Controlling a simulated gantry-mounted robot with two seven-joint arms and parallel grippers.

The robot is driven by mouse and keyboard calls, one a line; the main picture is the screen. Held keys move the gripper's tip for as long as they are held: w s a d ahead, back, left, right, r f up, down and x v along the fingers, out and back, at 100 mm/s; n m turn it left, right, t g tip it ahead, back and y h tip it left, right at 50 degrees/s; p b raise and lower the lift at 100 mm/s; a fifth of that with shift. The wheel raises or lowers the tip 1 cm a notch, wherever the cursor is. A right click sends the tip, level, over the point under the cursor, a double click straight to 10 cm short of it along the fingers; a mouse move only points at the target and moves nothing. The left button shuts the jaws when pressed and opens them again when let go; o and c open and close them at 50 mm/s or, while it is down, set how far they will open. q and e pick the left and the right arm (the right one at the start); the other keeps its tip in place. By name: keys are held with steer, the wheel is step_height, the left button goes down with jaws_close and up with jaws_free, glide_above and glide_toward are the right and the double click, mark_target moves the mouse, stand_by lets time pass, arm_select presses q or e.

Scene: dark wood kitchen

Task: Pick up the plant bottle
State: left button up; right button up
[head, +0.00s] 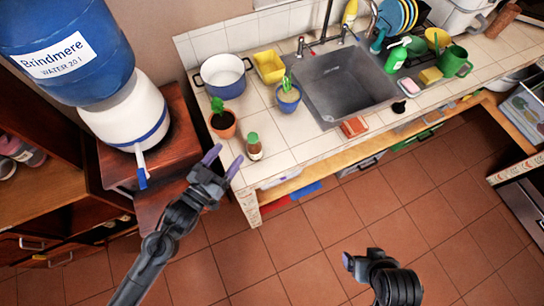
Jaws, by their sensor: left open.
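The plant bottle (254,149), a small brown bottle with a green top, stands upright on the tiled counter (290,163) near its left front corner. My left gripper (225,160) is open and empty, just left of the bottle in the picture. Its fingers point toward the counter and are apart from the bottle. My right gripper (349,262) is low over the floor, away from the counter. Its fingers are mostly hidden, so its opening cannot be told.
A potted plant (223,126) stands behind-left of the bottle, and a blue pot with a plant (288,100) stands right of it. A white pot (224,79), yellow container (269,68) and sink (345,85) lie farther back. A water dispenser (120,110) stands at left.

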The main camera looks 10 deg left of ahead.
arm_select(q)
steer(key=m+b, duration=0.1)
steer(key=b, duration=0.3)
glide_toward(253, 137)
steer(key=shift+b+x, duration=0.4)
steer(key=shift+x, duration=4.6)
steer(key=shift+a+r, duration=0.1)
arm_select(e)
step_height(253, 137, down, 7)
steer(key=shift+d, duration=0.2)
steer(key=shift+r, duration=0.1)
arm_select(q)
jaws_close()
